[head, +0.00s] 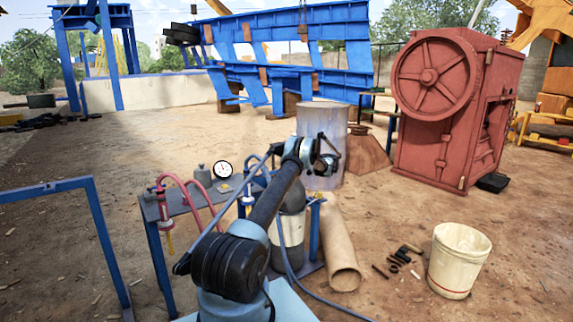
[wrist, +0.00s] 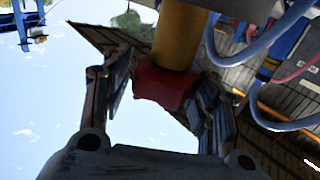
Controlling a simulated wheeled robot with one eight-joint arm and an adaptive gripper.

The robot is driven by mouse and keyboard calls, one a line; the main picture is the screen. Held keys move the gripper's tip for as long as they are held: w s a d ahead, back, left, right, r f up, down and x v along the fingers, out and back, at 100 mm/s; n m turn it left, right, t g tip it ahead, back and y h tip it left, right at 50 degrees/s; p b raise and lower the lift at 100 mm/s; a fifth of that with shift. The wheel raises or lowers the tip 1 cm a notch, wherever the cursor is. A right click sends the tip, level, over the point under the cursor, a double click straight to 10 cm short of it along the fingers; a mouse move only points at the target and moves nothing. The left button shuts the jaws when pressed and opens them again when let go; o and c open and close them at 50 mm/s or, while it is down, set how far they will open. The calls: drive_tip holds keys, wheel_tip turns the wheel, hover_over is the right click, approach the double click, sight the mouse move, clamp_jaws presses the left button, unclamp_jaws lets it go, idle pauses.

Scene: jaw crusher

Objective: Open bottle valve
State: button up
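My gripper (head: 329,158) is at the end of my arm in the head view, above and to the right of the dark and white gas bottle (head: 289,229). My arm partly covers this bottle, and its valve cannot be made out there. In the wrist view my gripper (wrist: 166,78) has its two fingers spread apart. A red faceted knob-like part (wrist: 163,84) on a yellow cylinder (wrist: 180,35) shows between them. A gap shows on its left; the right finger overlaps its edge in the picture, and contact cannot be told. Whether this part is the bottle valve cannot be told.
A small metal table (head: 190,208) with a round gauge (head: 223,169) and red hoses (head: 190,193) stands left of my arm. A metal drum (head: 322,125) stands behind my gripper. A cardboard tube (head: 338,250) and a white bucket (head: 458,262) are at right. Blue hoses (wrist: 268,30) cross the wrist view.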

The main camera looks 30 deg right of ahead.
drive_tip(key=shift+o, duration=0.6)
drive_tip(key=shift+s, duration=0.15)
drive_tip(key=v, duration=1.1)
drive_tip(key=shift+s+d, duration=0.2)
drive_tip(key=shift+d, duration=0.2)
